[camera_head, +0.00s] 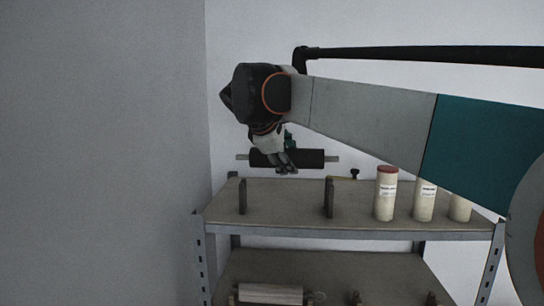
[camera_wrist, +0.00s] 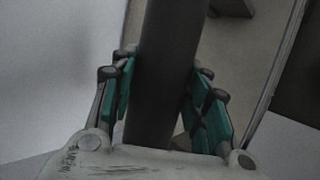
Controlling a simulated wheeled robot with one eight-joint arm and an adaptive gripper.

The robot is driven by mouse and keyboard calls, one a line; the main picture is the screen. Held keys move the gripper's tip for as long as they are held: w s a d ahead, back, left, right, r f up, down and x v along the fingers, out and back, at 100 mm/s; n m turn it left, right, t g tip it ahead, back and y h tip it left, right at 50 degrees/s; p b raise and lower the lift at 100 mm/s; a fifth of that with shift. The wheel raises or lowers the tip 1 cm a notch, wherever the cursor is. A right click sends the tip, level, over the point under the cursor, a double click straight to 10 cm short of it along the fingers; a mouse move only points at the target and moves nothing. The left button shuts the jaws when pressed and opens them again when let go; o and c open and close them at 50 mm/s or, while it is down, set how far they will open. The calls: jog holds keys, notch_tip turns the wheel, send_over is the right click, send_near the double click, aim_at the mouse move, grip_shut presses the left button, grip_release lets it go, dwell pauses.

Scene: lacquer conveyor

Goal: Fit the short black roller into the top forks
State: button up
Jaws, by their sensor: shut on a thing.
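The short black roller (camera_head: 306,158) shows in the head view with a thin pale shaft at each end. My gripper (camera_head: 286,170) is shut around its middle and holds it roughly level above the top shelf. In the wrist view the roller (camera_wrist: 166,70) runs between the green finger pads of my gripper (camera_wrist: 165,95). The top forks are two dark upright plates on the top shelf, a left fork (camera_head: 242,197) and a right fork (camera_head: 329,198). The roller hangs above and apart from them. Their slots are too small to make out.
Several pale cylinders (camera_head: 386,200), one with a red top, stand on the top shelf (camera_head: 285,210) right of the forks. A pale roller (camera_head: 270,294) lies on the lower shelf. A wall stands close left.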

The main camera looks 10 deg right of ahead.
jog(key=shift+r, duration=0.15)
jog(key=shift+s+f+b, duration=0.1)
jog(key=shift+f+b, duration=1.2)
jog(key=shift+f, duration=1.3)
jog(key=shift+f+b, duration=0.55)
jog(key=shift+f, duration=0.9)
jog(key=o, duration=1.5)
jog(key=shift+s, duration=0.1)
jog(key=shift+a+r, duration=0.1)
jog(key=shift+v, duration=4)
